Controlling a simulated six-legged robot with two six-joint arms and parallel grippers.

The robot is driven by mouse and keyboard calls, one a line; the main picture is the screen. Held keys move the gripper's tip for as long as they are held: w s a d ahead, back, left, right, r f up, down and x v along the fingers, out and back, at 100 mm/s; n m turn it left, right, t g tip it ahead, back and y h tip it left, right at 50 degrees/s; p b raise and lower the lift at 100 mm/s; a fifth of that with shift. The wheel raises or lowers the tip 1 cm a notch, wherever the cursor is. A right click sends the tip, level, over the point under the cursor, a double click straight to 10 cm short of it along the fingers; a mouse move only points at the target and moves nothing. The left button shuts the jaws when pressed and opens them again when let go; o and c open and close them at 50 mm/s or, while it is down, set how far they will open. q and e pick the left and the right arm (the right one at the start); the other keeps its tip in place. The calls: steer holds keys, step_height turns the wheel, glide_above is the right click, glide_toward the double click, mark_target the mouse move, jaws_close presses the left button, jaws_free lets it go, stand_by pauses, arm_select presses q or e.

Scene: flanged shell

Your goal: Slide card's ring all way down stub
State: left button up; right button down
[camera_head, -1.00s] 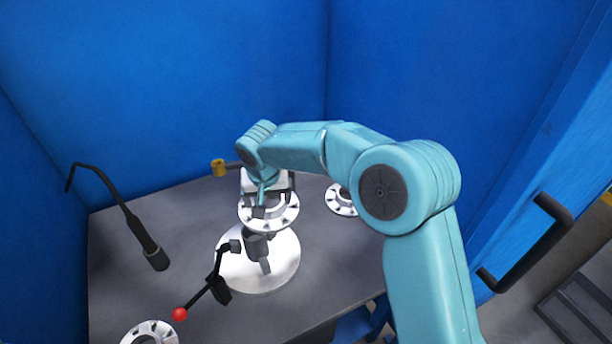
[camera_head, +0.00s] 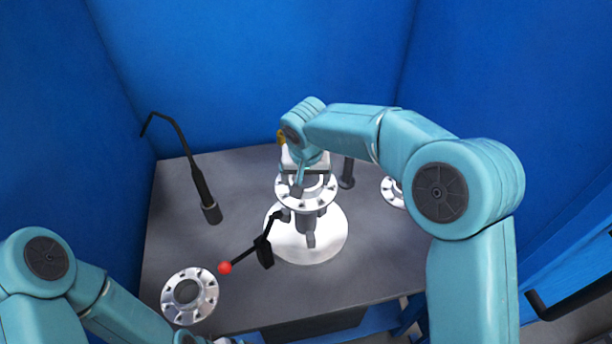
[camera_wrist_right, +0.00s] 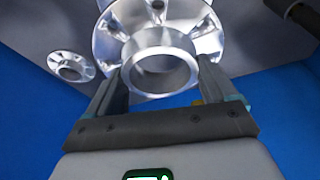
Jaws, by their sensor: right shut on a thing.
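A silver flange with a short tube stub (camera_head: 306,196) stands on top of a shell on a white round base (camera_head: 330,243). My right gripper (camera_head: 302,178) is at the top of this flange. In the right wrist view its two fingers (camera_wrist_right: 163,92) lie on either side of the silver tube stub (camera_wrist_right: 160,72), shut on it. I cannot make out a card or its ring. A small yellow thing (camera_head: 281,137) shows behind my right wrist, mostly hidden. My left arm comes in at the lower left, its gripper out of the picture.
A loose flange ring (camera_head: 190,296) lies at the table's front left. Another flange (camera_head: 392,191) is partly hidden behind my right arm. A black lever with a red ball (camera_head: 225,267) sticks out front left. A black bent rod tool (camera_head: 200,190) is at the left. Blue walls enclose the grey table.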

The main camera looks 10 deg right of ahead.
step_height(320, 180, down, 2)
steer(key=shift+a+f+b, duration=0.1)
steer(key=shift+f+b, duration=0.05)
steer(key=shift+b, duration=0.8)
steer(key=shift+s+b+x, duration=0.15)
steer(key=shift+b+x, duration=0.5)
steer(key=shift+x, duration=0.05)
steer(key=shift+s+b+x, duration=0.1)
steer(key=shift+b+x, duration=0.55)
steer(key=shift+x, duration=0.05)
steer(key=shift+f+b, duration=0.1)
steer(key=shift+b, duration=0.45)
steer(key=shift+f+b, duration=3)
steer(key=shift+f, duration=0.3)
steer(key=shift+c, duration=0.2)
jaws_free()
steer(key=shift+o, duration=0.2)
steer(key=shift+s+f, duration=0.1)
steer(key=shift+s, duration=0.15)
steer(key=shift+r, duration=0.25)
steer(key=v, duration=1.6)
steer(key=shift+a, duration=0.1)
